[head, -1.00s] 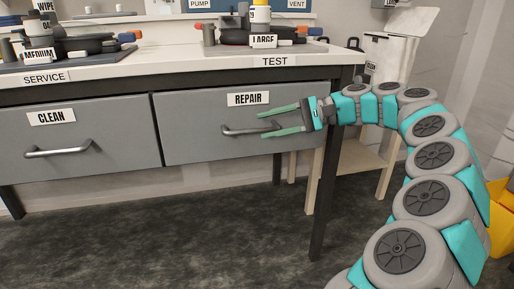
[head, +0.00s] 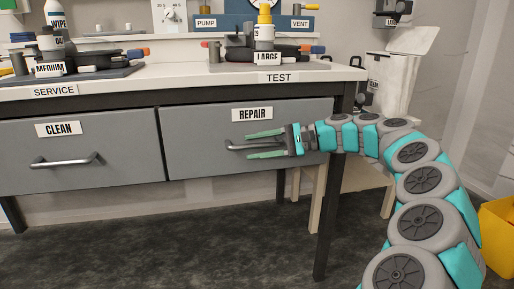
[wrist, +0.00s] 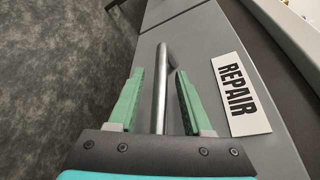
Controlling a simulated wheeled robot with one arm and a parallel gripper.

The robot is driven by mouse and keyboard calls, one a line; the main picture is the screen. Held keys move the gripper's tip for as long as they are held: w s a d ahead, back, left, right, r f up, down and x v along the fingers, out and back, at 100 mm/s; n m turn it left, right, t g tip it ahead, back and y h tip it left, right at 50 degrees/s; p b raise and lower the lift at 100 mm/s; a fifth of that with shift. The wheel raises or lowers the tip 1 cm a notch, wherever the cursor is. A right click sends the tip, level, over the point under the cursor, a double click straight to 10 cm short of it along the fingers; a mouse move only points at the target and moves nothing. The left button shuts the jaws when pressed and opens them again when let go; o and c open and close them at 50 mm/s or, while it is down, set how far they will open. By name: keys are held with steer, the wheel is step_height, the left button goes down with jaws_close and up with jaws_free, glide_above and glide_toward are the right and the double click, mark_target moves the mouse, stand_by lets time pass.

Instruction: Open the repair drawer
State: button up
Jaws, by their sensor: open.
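The repair drawer (head: 203,130) is a grey front under the right part of the bench, marked by a REPAIR label (head: 252,115). It looks closed, flush with the clean drawer. Its metal bar handle (head: 236,147) lies between the fingers of my gripper (head: 266,144). My gripper is open, with one green finger above the bar and one below. In the wrist view the handle (wrist: 161,85) runs between the two fingers, with a gap visible on each side. The REPAIR label (wrist: 241,94) shows to the right of the fingers there.
The clean drawer (head: 78,130) with its own handle (head: 64,161) is at the left. The bench top (head: 190,84) carries tools and bottles. A dark bench leg (head: 327,215) and a wooden stand (head: 361,171) are near my arm. The floor in front is clear.

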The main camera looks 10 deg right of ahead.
jaws_close()
stand_by(0.3)
stand_by(1.1)
